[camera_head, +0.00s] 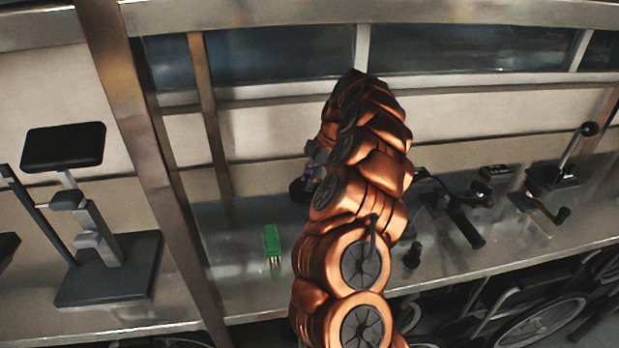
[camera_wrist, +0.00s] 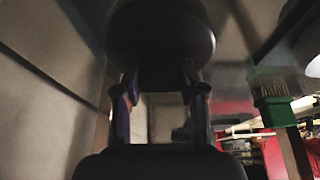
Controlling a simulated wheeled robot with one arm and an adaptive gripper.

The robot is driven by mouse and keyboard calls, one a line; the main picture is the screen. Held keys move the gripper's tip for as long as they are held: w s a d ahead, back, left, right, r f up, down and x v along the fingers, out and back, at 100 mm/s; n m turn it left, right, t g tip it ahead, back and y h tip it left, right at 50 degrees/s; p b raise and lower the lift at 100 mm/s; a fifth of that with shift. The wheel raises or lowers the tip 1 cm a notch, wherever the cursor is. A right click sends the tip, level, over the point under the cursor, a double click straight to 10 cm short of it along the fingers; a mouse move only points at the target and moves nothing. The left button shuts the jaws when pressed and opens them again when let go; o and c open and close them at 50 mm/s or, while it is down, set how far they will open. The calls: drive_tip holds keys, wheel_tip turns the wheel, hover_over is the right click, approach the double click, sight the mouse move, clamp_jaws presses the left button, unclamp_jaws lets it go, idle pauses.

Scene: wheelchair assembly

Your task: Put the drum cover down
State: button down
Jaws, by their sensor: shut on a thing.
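The drum cover (camera_wrist: 160,35) appears to be the dark, rounded thing at the top of the wrist view. The two fingers of my gripper (camera_wrist: 160,78) run up to it from both sides and are shut on it. In the head view my gripper (camera_head: 316,168) is partly hidden by my copper-coloured arm, over the bench. A dark piece at its lower left (camera_head: 299,190) looks like the same drum cover. I cannot tell whether it touches the bench top.
The metal bench (camera_head: 235,290) has bare room around a green brush (camera_head: 272,246), which also shows in the wrist view (camera_wrist: 272,86). A black stand (camera_head: 110,270) is at left. Black-handled parts (camera_head: 465,225) and a crank device (camera_head: 555,175) lie right. A metal post (camera_head: 150,150) rises left of my arm.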

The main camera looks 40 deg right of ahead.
drive_tip(key=shift+f, duration=0.15)
drive_tip(key=c, duration=0.7)
unclamp_jaws()
drive_tip(key=shift+o, duration=0.2)
drive_tip(key=shift+r, duration=0.25)
drive_tip(key=b+v, duration=0.1)
drive_tip(key=v, duration=1)
drive_tip(key=shift+d+r+b, duration=0.25)
drive_tip(key=shift+r+b, duration=0.1)
drive_tip(key=shift+s, duration=0.1)
